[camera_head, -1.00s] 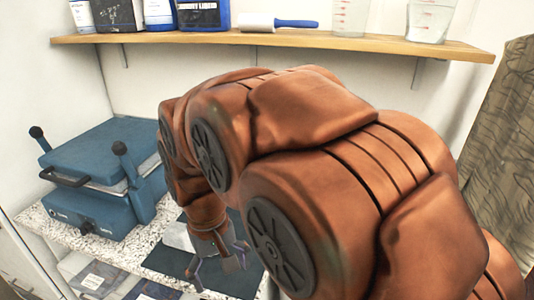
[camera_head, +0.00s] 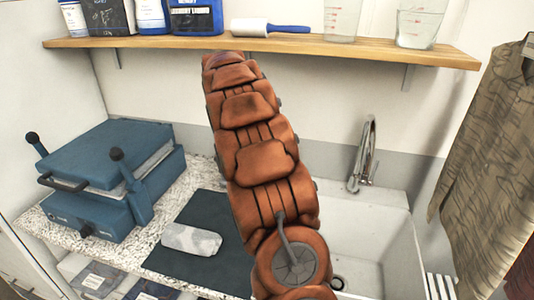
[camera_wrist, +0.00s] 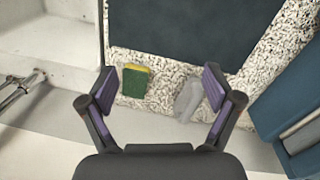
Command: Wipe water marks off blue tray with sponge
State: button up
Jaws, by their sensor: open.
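In the wrist view my gripper (camera_wrist: 159,86) is open and empty, its two purple-padded fingers wide apart. A yellow and green sponge (camera_wrist: 136,80) lies on the speckled counter, between the fingers in the picture and closer to the left one. Beside it a grey, rounded object (camera_wrist: 188,98) lies near the right finger. A dark blue-grey flat panel (camera_wrist: 190,30) lies past the sponge; it also shows in the head view (camera_head: 205,209). I cannot tell whether it is the blue tray, and no water marks are discernible. My arm hides the gripper and sponge in the head view.
A blue press (camera_head: 105,175) with upright handles stands left on the counter (camera_head: 170,205). A sink (camera_head: 365,240) with a tap (camera_head: 363,155) is right. A wooden shelf (camera_head: 270,47) with bottles runs above.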

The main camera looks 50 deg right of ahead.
jog(key=w+d+f+m+p, duration=0.1)
jog(key=w+d+f+m, duration=0.15)
jog(key=d, duration=0.55)
jog(key=w+d+f+m+p, duration=0.1)
jog(key=d+f, duration=0.3)
jog(key=d, duration=0.5)
jog(key=shift+n+t, duration=0.25)
jog(key=shift+t, duration=0.15)
jog(key=shift+s+a+f+b, duration=0.1)
jog(key=shift+f+b, duration=0.25)
jog(key=shift+f, duration=2.5)
jog(key=shift+f+b, duration=1)
jog(key=shift+f, duration=0.85)
jog(key=c, duration=1.3)
jog(key=shift+o, duration=0.2)
jog(key=shift+r+p, duration=0.4)
jog(key=shift+r, duration=3.1)
